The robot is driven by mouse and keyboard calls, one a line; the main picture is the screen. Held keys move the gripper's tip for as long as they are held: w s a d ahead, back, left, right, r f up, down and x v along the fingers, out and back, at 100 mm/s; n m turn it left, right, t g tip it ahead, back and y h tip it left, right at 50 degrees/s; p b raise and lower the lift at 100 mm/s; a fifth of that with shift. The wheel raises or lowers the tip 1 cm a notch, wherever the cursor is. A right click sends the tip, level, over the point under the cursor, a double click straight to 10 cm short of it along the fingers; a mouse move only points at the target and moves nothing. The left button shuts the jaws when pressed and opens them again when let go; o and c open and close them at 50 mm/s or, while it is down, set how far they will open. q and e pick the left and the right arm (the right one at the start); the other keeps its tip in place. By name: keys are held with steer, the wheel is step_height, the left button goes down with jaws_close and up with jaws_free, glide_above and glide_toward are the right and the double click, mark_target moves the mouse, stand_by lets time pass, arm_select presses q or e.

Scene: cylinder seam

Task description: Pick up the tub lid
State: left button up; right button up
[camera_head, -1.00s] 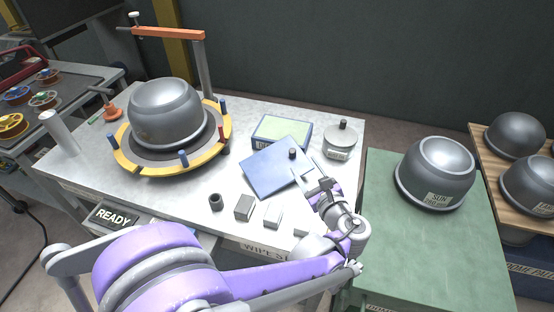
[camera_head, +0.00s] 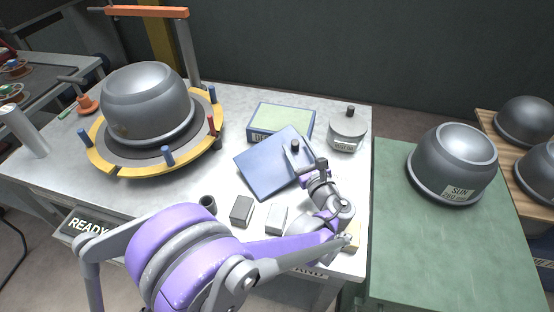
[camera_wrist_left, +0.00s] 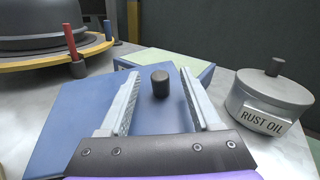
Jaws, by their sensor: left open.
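The tub lid (camera_head: 262,172) is a flat blue square plate with a short black knob (camera_head: 295,146). It lies on the grey bench in front of the blue tub (camera_head: 262,137), whose top shows pale green. My left gripper (camera_head: 300,158) is open, low over the lid at the knob. In the left wrist view the knob (camera_wrist_left: 160,84) stands between the two open fingers (camera_wrist_left: 160,95), with a gap on each side. The lid (camera_wrist_left: 75,115) also shows there, partly hidden by the fingers and gripper body. I cannot tell whether the fingers touch the lid.
A grey tin marked RUST OIL (camera_wrist_left: 268,105) with a knob stands right of the lid. A grey dome (camera_head: 148,105) sits on a yellow ring fixture (camera_head: 125,170) with upright pins at left. Small blocks (camera_head: 242,210) lie in front. A green table (camera_head: 425,250) carries another dome (camera_head: 452,163).

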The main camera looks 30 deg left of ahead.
mark_target(291, 135)
arm_select(q)
steer(key=x, duration=0.5)
steer(key=shift+w+a, duration=0.1)
steer(key=shift+a, duration=0.05)
jaws_close()
